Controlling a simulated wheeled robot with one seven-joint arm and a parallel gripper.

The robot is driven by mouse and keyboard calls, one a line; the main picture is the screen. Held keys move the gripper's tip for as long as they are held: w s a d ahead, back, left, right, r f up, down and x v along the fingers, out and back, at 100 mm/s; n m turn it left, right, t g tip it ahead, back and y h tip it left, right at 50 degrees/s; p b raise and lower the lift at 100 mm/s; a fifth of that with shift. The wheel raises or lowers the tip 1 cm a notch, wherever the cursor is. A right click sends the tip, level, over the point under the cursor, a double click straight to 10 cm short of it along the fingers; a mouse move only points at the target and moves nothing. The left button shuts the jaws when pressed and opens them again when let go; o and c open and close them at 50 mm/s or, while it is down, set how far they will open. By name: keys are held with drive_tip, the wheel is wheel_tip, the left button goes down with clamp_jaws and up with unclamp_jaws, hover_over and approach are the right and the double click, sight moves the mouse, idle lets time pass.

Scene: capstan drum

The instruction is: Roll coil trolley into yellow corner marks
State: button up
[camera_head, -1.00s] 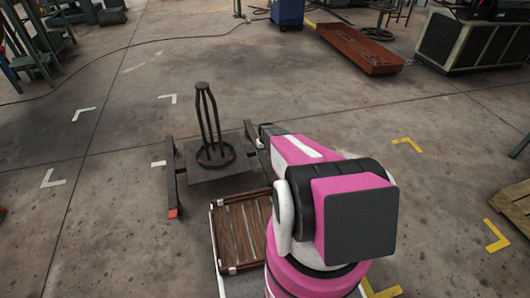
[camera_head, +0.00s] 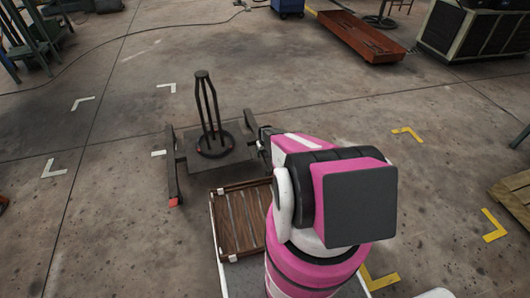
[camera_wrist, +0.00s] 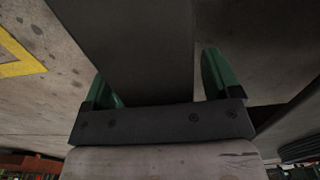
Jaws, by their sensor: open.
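The coil trolley (camera_head: 195,163) is a dark low frame with side bars, red caster parts and an upright post of converging rods (camera_head: 210,105) rising from a ring. It stands left of centre in the head view, near white floor marks. Yellow corner marks lie on the right: the far one (camera_head: 408,133), the right one (camera_head: 495,226) and the near one (camera_head: 380,279). My gripper (camera_head: 266,134) is at the trolley's right side, partly hidden by my arm. In the wrist view my gripper (camera_wrist: 160,85) is open, its green fingers on either side of a dark flat bar (camera_wrist: 145,45).
White corner marks (camera_head: 53,170) lie on the left floor. A rust-red tray (camera_head: 360,38) and a large box-like unit (camera_head: 475,38) stand at the back right. A wooden pallet (camera_head: 514,195) is at the right edge. The floor between trolley and yellow marks looks clear.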

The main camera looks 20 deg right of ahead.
drive_tip(key=shift+c, duration=0.3)
clamp_jaws()
drive_tip(key=c, duration=1.3)
unclamp_jaws()
drive_tip(key=s+d, duration=0.6)
drive_tip(key=d, duration=0.7)
drive_tip(key=s+d, duration=0.6)
drive_tip(key=d, duration=0.8)
drive_tip(key=s+d, duration=0.7)
drive_tip(key=d, duration=0.6)
drive_tip(key=shift+s+d, duration=0.1)
drive_tip(key=shift+d, duration=0.3)
